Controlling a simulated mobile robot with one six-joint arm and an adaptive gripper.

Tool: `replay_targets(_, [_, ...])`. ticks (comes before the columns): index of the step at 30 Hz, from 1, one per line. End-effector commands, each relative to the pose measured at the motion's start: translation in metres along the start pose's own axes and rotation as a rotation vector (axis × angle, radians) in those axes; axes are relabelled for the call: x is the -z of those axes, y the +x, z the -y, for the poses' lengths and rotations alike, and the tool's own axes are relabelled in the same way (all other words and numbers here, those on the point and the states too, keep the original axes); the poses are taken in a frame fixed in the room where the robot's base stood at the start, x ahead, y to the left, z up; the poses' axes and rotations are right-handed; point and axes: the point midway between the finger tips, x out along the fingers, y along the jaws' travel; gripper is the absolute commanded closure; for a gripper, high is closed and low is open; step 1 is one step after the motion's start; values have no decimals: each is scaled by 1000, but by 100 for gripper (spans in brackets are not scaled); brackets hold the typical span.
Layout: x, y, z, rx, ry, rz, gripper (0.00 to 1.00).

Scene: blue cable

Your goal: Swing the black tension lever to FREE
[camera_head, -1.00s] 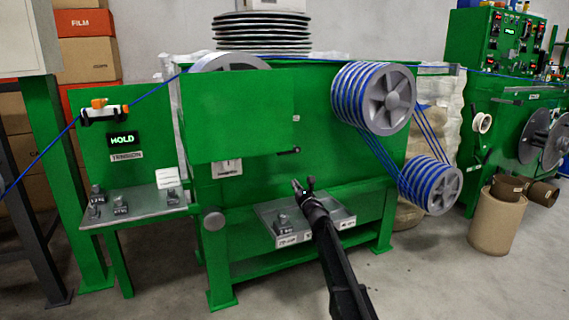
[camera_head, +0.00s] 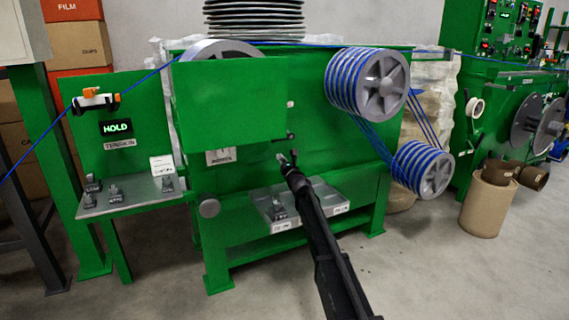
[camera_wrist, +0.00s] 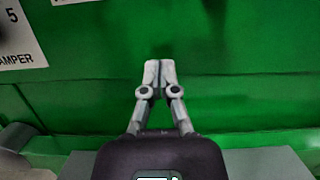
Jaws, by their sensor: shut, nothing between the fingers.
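A small black lever-like part (camera_head: 290,136) sticks out of the green machine front, at the lower right corner of the large raised panel; it is too small to read its setting. My gripper (camera_head: 287,158) is shut and empty, just below that part and apart from it in the picture. In the wrist view my closed fingertips (camera_wrist: 159,72) point at a bare green panel (camera_wrist: 240,100), and the lever cannot be made out there. A display (camera_head: 116,127) on the left reads HOLD, above a TENSION label (camera_head: 121,143).
A grey tray (camera_head: 262,196) with clamp-like parts lies under my arm. Blue cable wraps two grey pulleys (camera_head: 383,85) at right. A white plate (camera_head: 221,157) sits left of my gripper; a plate ending in AMPER (camera_wrist: 22,35) shows in the wrist view.

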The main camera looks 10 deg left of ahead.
Motion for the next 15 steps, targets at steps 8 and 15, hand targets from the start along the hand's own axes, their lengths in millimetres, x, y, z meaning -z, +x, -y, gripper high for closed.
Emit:
replay_targets(8, [-16,21,0,0,0,0,100])
replay_targets(15, [-31,25,0,0,0,0,100])
